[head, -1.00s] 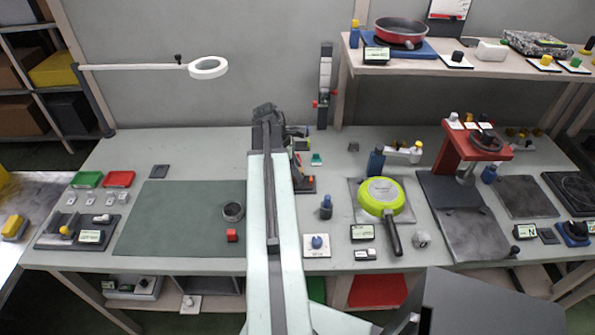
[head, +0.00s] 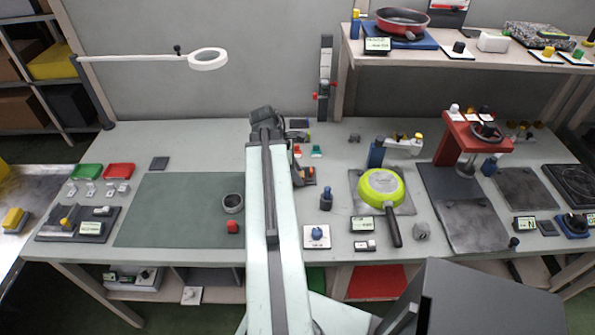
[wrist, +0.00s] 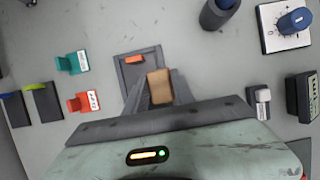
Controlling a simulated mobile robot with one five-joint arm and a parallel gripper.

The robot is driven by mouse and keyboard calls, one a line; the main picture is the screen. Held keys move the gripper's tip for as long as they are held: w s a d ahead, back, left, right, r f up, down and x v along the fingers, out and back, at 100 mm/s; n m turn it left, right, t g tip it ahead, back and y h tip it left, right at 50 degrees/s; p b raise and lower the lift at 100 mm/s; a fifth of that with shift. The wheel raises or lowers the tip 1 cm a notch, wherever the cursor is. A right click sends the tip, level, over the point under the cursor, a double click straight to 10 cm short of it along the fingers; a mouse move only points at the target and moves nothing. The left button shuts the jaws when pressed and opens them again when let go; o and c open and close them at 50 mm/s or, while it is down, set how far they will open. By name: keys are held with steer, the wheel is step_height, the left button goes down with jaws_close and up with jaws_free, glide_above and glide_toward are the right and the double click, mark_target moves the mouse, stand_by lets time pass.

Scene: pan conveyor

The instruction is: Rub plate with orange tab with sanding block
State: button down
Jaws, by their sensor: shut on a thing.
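My gripper (wrist: 158,92) is shut on a tan sanding block (wrist: 159,86), which sits between its two grey fingers in the wrist view. The dark grey plate with an orange tab (wrist: 131,73) lies just beyond and under the block; the orange tab is on its upper part. The block overlaps the plate's lower right part in this view; whether they touch I cannot tell.
Left in the wrist view are a teal bracket (wrist: 73,63), an orange-red bracket (wrist: 83,102) and dark plates with lime (wrist: 45,104) and blue (wrist: 14,109) tabs.

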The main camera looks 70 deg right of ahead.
step_height(320, 180, up, 6)
steer(key=p, duration=0.6)
steer(key=shift+r, duration=0.1)
step_height(320, 180, up, 3)
steer(key=p, duration=0.3)
